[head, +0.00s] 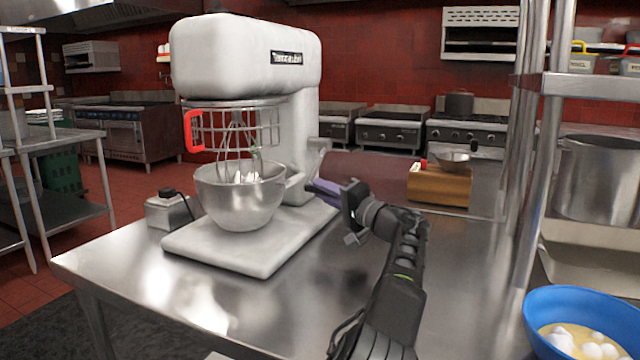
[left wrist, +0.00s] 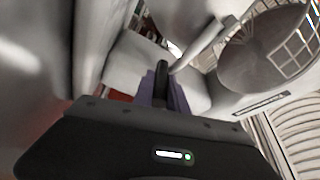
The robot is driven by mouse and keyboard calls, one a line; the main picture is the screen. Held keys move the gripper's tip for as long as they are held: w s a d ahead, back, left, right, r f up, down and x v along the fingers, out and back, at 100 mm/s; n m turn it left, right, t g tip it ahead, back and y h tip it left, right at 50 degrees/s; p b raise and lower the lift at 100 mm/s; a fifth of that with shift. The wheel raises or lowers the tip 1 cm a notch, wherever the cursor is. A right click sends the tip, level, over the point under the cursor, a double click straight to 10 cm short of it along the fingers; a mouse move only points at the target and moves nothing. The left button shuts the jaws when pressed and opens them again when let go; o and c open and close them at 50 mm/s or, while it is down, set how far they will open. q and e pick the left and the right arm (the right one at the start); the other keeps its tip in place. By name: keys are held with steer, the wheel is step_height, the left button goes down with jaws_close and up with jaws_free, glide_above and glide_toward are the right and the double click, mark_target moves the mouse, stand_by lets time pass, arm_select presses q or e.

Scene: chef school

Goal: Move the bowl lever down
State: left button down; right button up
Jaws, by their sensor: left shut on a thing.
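The large white stand mixer (head: 245,60) stands on the steel table, its metal bowl (head: 242,200) under the wire guard and whisk. My left gripper (head: 325,188) is at the right side of the mixer, beside the column and above the base plate. In the left wrist view its purple fingers (left wrist: 163,92) are shut around the dark handle of the bowl lever (left wrist: 161,76). The lever is mostly hidden by the gripper in the head view. My right gripper is not in view.
A red handle (head: 190,132) sits on the wire guard. A small metal box (head: 170,211) is left of the mixer. A wooden block (head: 440,187) with a metal pan stands behind my arm. A blue bowl (head: 540,310) with eggs is at the lower right. The table front is clear.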

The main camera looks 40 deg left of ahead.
arm_select(q)
steer(key=shift+w+f, duration=0.1)
steer(key=shift+f, duration=0.1)
steer(key=c, duration=1.6)
jaws_free()
steer(key=shift+o, duration=1.4)
steer(key=d+b, duration=0.1)
steer(key=d, duration=0.6)
steer(key=shift+s+d+f, duration=0.25)
steer(key=shift+d+f, duration=0.1)
steer(key=shift+f, duration=0.1)
